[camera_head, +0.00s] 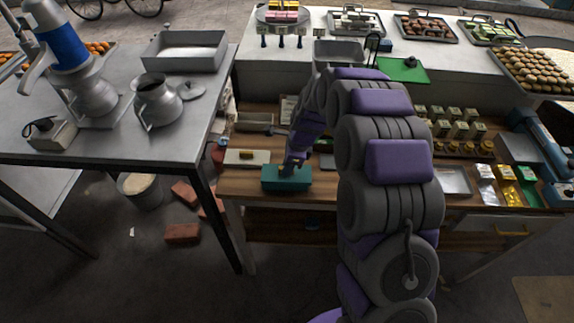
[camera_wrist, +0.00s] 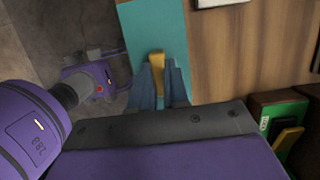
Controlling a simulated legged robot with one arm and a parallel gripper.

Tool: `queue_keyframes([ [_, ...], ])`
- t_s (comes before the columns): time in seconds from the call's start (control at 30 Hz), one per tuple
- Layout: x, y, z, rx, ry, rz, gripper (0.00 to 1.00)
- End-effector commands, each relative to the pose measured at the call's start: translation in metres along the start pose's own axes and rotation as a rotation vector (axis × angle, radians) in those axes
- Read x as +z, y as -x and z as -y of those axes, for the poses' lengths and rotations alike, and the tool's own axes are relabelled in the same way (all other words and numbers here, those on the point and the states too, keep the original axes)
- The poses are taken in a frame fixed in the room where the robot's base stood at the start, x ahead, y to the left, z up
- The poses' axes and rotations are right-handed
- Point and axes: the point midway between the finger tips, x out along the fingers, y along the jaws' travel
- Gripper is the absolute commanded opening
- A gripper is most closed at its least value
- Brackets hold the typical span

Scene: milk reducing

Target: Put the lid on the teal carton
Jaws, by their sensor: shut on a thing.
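The teal carton (camera_head: 287,180) stands near the front edge of the wooden shelf in the head view. Its teal top also fills the upper middle of the wrist view (camera_wrist: 152,28). My gripper (camera_head: 291,166) is right above it, pointing down. In the wrist view my gripper (camera_wrist: 160,78) has its grey-blue fingers closed on the sides of a yellow handle (camera_wrist: 157,64). The handle lies over the teal surface. I cannot tell whether the teal surface under it is a separate lid or whether it touches the carton below, as my fingers hide the join.
A cream box (camera_head: 246,158) with a dark knob sits left of the carton. Small jars (camera_head: 455,148) and a metal tray (camera_head: 454,181) lie to the right. A green box (camera_wrist: 287,125) is at the wrist view's lower right. A steel table (camera_head: 105,150) stands left.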

Motion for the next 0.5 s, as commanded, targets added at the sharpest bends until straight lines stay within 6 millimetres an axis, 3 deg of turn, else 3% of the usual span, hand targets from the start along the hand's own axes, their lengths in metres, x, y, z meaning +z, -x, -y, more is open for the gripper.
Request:
queue_keyframes([
  [0.5,0.0008,-0.0070,-0.0004,0.002,0.000,-0.003,0.00],
])
